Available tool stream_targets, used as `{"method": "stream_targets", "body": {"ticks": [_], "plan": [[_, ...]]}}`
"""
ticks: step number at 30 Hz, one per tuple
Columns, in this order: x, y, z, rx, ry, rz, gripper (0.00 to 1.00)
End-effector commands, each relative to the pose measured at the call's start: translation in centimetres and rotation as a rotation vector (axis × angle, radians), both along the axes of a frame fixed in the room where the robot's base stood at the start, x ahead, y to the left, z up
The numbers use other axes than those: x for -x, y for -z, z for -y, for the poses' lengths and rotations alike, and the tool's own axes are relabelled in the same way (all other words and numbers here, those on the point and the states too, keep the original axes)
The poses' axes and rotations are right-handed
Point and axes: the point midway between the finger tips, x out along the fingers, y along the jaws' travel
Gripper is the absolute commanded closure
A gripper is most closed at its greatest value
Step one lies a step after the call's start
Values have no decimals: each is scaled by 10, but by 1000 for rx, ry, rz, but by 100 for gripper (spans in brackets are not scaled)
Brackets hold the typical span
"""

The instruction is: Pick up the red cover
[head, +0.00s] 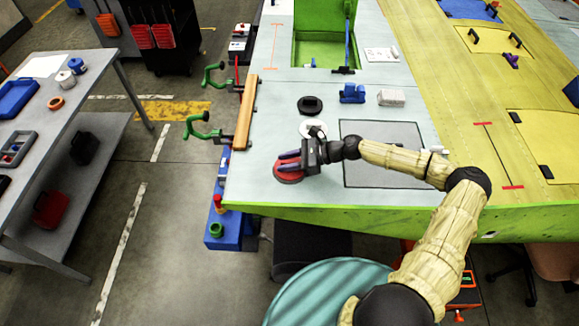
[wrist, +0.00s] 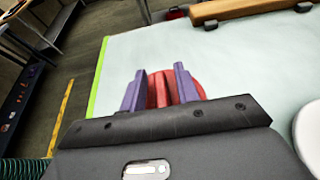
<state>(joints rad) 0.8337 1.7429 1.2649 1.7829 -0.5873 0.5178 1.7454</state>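The red cover (head: 287,178) is a round red disc lying on the pale wing panel near its left front corner. It also shows in the wrist view (wrist: 162,88), with a raised ridge in its middle. My gripper (head: 289,161) is right over the cover, with its two purple fingers apart. In the wrist view my gripper (wrist: 160,88) has one finger on each side of the ridge, and red surface shows between them. The fingers look open around the ridge. Their tips and any contact are hard to make out.
A white disc (head: 313,129) and a black round part (head: 310,106) lie behind the gripper. A wooden bar (head: 245,112) with green clamps runs along the left edge. A blue block (head: 352,93) and a white stack (head: 391,97) stand farther back. A grey square panel (head: 383,153) lies to the right.

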Motion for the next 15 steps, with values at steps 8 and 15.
{"method": "stream_targets", "body": {"ticks": [8,15], "plan": [[0,0,0,0,0,0,100],[0,-1,0,0,0,1,100]]}}
